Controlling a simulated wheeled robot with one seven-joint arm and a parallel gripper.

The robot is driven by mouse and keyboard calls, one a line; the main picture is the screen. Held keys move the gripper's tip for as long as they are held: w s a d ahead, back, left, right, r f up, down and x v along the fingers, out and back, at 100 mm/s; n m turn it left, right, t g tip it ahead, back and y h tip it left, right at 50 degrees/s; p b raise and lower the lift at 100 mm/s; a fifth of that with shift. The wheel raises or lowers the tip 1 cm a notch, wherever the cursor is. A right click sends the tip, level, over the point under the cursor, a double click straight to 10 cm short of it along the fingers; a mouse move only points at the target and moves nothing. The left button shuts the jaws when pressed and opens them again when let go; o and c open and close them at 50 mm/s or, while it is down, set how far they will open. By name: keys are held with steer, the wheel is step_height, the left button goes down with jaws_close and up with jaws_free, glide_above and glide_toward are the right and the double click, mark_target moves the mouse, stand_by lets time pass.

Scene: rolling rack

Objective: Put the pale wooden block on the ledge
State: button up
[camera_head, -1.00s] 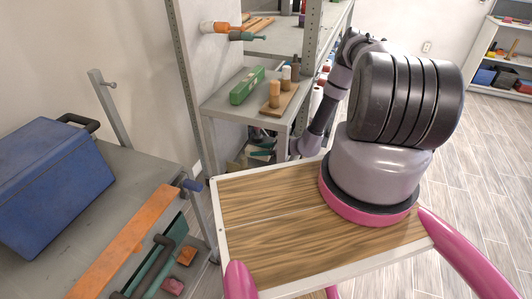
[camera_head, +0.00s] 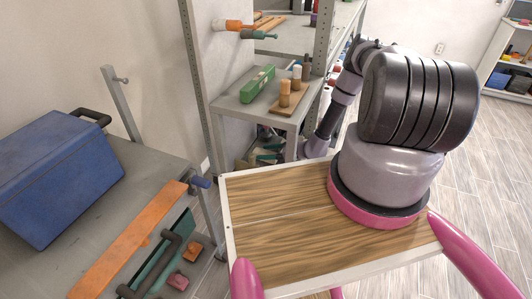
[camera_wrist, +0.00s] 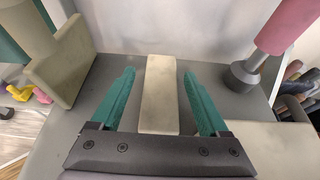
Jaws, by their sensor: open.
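The pale block (camera_wrist: 160,95) lies on a grey surface (camera_wrist: 110,128) in the wrist view. My gripper (camera_wrist: 158,85) has its two teal fingers apart, one on each side of the block, with a gap showing on both sides.
On that shelf are a green box (camera_head: 252,84) and a wooden board with pegs (camera_head: 288,105). A beige angled piece (camera_wrist: 65,70) stands left of the fingers; a pink dark-ended cylinder (camera_wrist: 280,30) is at right. A blue box (camera_head: 60,180) sits on the left bench.

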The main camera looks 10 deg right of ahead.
steer(key=v, duration=0.9)
steer(key=shift+d+r, duration=0.15)
steer(key=shift+d, duration=0.15)
steer(key=shift+s+d+r, duration=0.25)
steer(key=shift+s+d, duration=0.15)
steer(key=shift+s, duration=0.05)
